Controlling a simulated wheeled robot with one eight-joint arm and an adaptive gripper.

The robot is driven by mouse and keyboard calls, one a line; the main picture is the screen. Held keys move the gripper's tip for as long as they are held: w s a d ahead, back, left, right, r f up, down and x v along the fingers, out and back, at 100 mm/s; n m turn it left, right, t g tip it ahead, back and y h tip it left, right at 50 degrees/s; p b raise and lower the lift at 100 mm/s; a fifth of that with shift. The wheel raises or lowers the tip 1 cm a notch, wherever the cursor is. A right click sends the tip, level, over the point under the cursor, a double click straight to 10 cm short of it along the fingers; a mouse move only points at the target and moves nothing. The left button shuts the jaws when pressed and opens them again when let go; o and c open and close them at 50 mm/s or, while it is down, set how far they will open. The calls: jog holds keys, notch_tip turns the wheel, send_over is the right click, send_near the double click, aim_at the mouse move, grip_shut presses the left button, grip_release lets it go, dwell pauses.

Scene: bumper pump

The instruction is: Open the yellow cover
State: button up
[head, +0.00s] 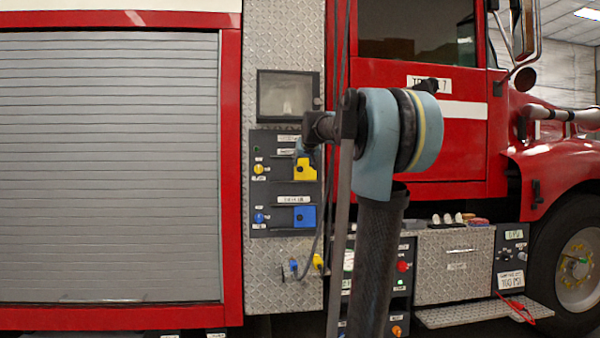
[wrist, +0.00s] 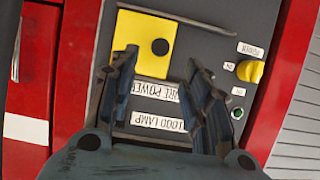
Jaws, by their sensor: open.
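The yellow cover (head: 304,171) is on the dark control panel of the red truck, in the upper right part of that panel. In the wrist view the yellow cover (wrist: 138,58) is a flat yellow plate with a round black spot. My gripper (wrist: 163,70) is open and empty, its two dark fingers reaching toward the panel. The left fingertip overlaps the cover's lower edge in the wrist view; the right fingertip is to the right of the cover. I cannot tell whether either finger touches it. In the head view my arm hides most of the gripper.
A blue cover (head: 304,216) sits below the yellow one. A yellow knob (wrist: 250,71) and a green light (wrist: 237,113) are on the same panel. A cable hangs beside my arm.

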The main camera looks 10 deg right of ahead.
aim_at(300, 168)
jog(key=x, duration=0.9)
jog(key=shift+w+f, duration=0.15)
grip_shut()
jog(key=shift+d, duration=0.1)
